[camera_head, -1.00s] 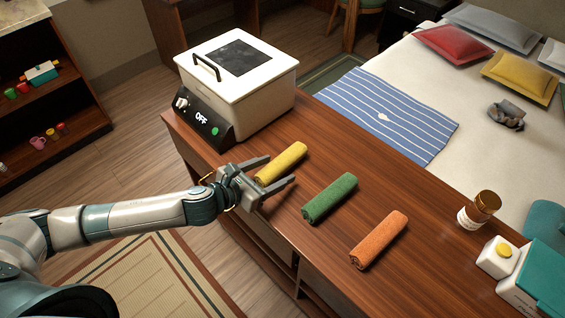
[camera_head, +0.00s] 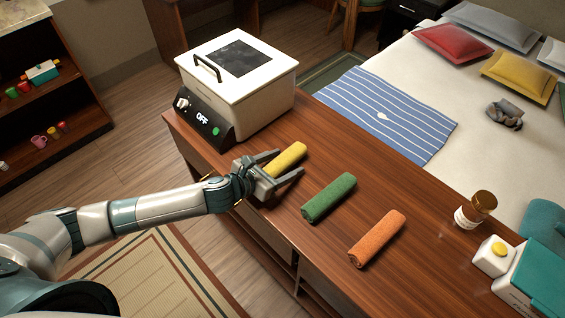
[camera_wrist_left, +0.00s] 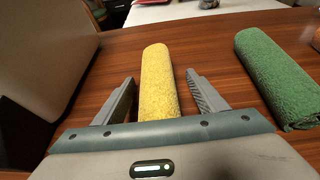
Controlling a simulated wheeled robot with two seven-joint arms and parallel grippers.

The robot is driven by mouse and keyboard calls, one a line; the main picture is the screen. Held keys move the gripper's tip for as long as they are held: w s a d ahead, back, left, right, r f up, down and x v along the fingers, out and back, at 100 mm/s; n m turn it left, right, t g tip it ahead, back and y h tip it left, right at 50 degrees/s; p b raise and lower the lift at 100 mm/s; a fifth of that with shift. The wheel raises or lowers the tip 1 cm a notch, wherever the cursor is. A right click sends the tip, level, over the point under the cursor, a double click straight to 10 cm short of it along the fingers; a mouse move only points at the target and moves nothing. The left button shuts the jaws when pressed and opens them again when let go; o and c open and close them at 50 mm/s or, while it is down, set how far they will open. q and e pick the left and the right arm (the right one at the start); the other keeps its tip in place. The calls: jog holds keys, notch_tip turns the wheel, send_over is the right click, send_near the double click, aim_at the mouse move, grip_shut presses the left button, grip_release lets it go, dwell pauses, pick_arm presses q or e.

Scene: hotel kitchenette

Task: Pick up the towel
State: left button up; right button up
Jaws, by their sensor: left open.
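Three rolled towels lie in a row on the wooden counter (camera_head: 420,211): a yellow towel (camera_head: 287,158), a green towel (camera_head: 329,197) and an orange towel (camera_head: 377,239). My left gripper (camera_head: 284,166) is open around the near end of the yellow towel. In the left wrist view the yellow towel (camera_wrist_left: 158,80) lies between the two spread fingers, with a gap on each side. The green towel (camera_wrist_left: 277,75) lies to the right, outside the fingers. My right gripper is not seen.
A white lidded warmer (camera_head: 238,85) with an "OFF" panel stands left of the towels. An amber bottle (camera_head: 475,209), a white dispenser (camera_head: 494,256) and a teal box (camera_head: 535,278) stand at the right. A bed (camera_head: 460,120) lies behind the counter.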

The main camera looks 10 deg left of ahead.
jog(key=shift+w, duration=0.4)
pick_arm(q)
jog(key=c, duration=1.2)
jog(key=shift+o, duration=0.2)
